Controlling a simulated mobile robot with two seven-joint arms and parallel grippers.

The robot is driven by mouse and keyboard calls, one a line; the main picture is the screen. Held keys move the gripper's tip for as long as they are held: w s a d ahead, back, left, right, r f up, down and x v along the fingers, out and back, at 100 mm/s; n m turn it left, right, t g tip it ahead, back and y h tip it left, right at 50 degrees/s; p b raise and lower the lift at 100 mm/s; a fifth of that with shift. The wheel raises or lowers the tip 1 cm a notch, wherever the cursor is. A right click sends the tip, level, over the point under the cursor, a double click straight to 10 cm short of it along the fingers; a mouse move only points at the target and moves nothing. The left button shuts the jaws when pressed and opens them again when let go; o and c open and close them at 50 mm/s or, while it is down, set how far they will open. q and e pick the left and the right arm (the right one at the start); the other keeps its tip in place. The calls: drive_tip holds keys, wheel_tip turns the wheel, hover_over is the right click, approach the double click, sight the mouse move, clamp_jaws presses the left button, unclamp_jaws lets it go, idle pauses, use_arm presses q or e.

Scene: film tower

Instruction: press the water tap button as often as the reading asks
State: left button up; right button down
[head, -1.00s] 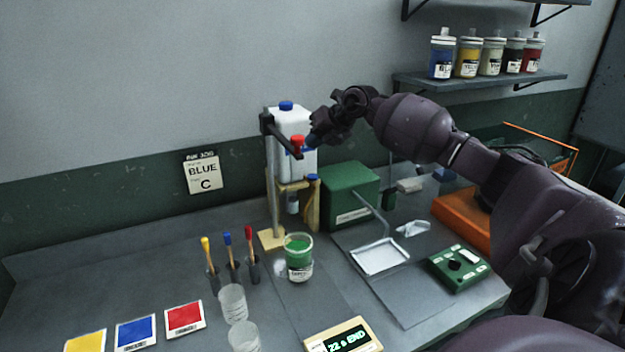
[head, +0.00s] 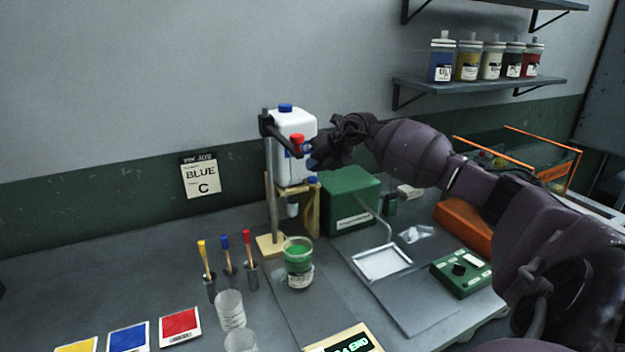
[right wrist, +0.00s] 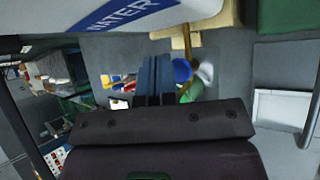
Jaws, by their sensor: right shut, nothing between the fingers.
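The white water canister (head: 294,172) with a blue cap stands on a wooden stand at the back of the bench. A blue button (head: 312,180) sits at the stand's right side, with the tap nozzle (head: 293,210) below the canister. My right gripper (head: 316,162) is shut and empty, beside the canister and above the blue button. In the right wrist view its fingers (right wrist: 155,75) appear beside a round blue top (right wrist: 181,70); contact cannot be told. The reading display (head: 350,345) is cut by the lower edge; "4 END" seems legible. My left gripper is out of view.
A clamp post with a red knob (head: 297,139) rises beside the canister. A jar of green liquid (head: 298,262) stands in front. A green box (head: 350,200) is close on the right. Brushes, clear cups and colour cards occupy the left front.

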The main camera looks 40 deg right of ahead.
idle(0.9)
drive_tip(key=shift+f, duration=0.1)
idle(0.7)
drive_tip(key=shift+f, duration=0.35)
idle(0.5)
